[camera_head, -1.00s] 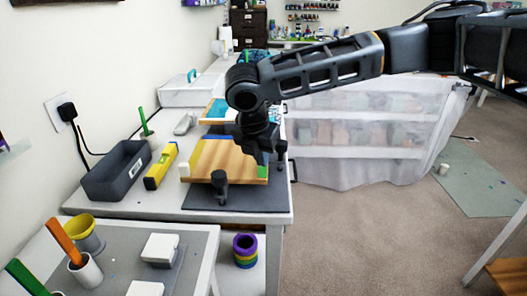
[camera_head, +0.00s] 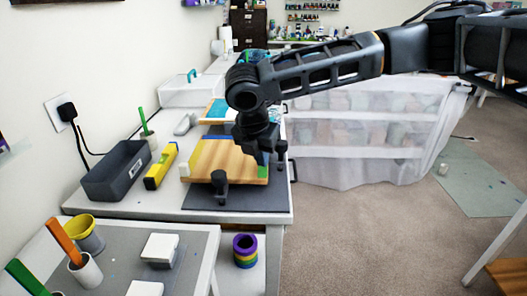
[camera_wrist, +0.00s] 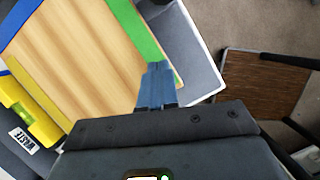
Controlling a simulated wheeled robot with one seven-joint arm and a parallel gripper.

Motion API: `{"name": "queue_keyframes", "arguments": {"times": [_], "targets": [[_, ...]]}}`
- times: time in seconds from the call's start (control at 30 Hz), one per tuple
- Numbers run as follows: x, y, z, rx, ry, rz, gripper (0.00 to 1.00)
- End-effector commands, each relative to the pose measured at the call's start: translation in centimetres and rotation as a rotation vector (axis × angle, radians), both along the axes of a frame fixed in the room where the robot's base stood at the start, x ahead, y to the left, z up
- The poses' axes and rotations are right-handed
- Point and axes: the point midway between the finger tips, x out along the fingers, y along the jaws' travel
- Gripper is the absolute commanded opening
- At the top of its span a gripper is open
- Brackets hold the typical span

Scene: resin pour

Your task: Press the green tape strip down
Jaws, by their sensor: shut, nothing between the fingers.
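The green tape strip (camera_wrist: 135,30) runs along one edge of the wooden board (camera_wrist: 75,50) in the wrist view. Its near end (camera_head: 263,173) shows at the board's right edge in the head view. My gripper (camera_wrist: 157,66) is shut and empty, with its fingertips over the near part of the strip. The fingers hide part of the strip, and I cannot tell whether they touch it. In the head view my gripper (camera_head: 263,157) points down at the board's right side.
Black clamps stand at the board's front (camera_head: 220,187) and right (camera_head: 282,150). A yellow level (camera_head: 160,167) and a dark grey bin (camera_head: 117,172) lie to the left. A dark mat (camera_head: 240,200) lies under the board. Cups and white blocks fill the nearer table.

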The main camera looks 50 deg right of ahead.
Motion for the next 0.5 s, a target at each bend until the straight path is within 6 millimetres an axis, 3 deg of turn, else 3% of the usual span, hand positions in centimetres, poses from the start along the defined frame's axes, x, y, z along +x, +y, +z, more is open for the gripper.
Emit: {"name": "queue_keyframes", "arguments": {"times": [0.5], "targets": [[0.0,0.0,-1.1,0.000,0.000,0.000,0.00]]}}
